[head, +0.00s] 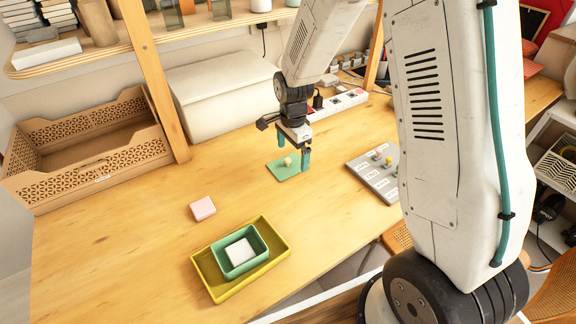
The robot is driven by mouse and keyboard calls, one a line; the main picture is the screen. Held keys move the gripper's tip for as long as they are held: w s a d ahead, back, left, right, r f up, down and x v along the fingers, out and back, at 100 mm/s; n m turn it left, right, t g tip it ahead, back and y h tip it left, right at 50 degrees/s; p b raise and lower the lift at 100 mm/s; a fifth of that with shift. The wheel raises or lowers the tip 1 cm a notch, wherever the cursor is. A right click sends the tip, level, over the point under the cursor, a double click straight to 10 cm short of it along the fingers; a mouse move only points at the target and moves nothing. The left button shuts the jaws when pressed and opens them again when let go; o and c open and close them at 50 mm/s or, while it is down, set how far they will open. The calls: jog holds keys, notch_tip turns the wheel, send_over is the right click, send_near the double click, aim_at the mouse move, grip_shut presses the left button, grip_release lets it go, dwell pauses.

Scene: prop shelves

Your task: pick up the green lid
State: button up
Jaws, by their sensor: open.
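The green lid (282,172) lies flat on the wooden table, a thin square plate with a small pale round knob (287,161) on top. My gripper (294,158) points down over the lid, with its teal fingers apart. The knob appears between or just behind the fingers, and I see nothing held. The right finger overlaps the lid's right edge in the picture. I cannot tell the exact height of the fingertips above the lid. A green open box (264,233) sits inside a yellow tray (283,245) nearer the front, with a white block (240,251) in it.
A pink block (203,208) lies on the table (120,240) left of the lid. A grey board with labels and small knobs (366,170) lies to the right. A wooden crate (85,160), a pale box (225,95) and a power strip (338,104) stand behind.

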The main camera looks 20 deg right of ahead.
notch_tip(320, 180, down, 2)
jog(key=shift+f, duration=0.25)
jog(key=c, duration=1.1)
jog(key=shift+o, duration=0.2)
